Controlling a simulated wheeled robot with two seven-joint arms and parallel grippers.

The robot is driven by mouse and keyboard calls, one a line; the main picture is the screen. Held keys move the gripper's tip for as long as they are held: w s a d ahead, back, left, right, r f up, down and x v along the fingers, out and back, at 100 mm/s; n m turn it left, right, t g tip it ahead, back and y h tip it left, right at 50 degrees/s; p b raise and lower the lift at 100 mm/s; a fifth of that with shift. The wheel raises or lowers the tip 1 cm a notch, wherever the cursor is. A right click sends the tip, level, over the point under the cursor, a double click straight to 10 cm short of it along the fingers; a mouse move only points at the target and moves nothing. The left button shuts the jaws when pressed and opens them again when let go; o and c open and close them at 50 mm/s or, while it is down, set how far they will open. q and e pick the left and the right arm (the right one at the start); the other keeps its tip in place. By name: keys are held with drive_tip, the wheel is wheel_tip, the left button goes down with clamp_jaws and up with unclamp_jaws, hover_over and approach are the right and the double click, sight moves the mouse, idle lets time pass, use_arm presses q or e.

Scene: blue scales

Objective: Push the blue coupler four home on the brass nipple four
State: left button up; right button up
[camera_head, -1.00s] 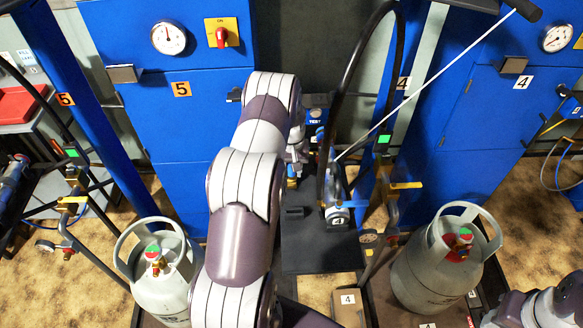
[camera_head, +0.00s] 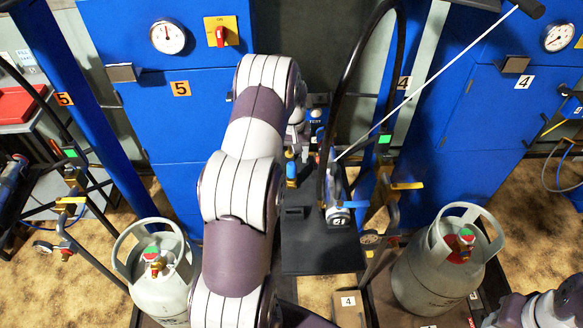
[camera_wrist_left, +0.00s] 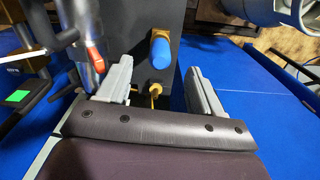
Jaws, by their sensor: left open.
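The blue coupler four (camera_head: 291,170) stands upright by the black scale, just right of my left arm in the head view. In the left wrist view the blue coupler (camera_wrist_left: 160,52) shows ahead of and between the fingertips, apart from both. Brass (camera_wrist_left: 160,33) shows at its far end; I cannot tell how far the coupler sits on the nipple. My left gripper (camera_wrist_left: 158,70) is open and empty; in the head view it is mostly hidden behind my forearm. My right arm shows only at the lower right corner, its gripper out of frame.
The black scale platform (camera_head: 315,252) lies below the coupler. Grey gas cylinders (camera_head: 160,275) (camera_head: 440,270) stand left and right. Blue cabinets (camera_head: 190,110) close off the back.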

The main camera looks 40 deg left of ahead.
sight(292, 164)
use_arm(q)
wheel_tip(292, 164, up, 5)
drive_tip(key=shift+r, duration=0.2)
idle(0.7)
drive_tip(key=s+d+r+m, duration=0.3)
drive_tip(key=s+d, duration=0.6)
drive_tip(key=d, duration=0.2)
drive_tip(key=s+d+r+m+t, duration=0.1)
drive_tip(key=s+d+r+m, duration=0.2)
drive_tip(key=s+d, duration=0.6)
drive_tip(key=shift+s+d+r+m+p, duration=0.2)
drive_tip(key=shift+d+m+p, duration=0.25)
drive_tip(key=shift+d, duration=0.65)
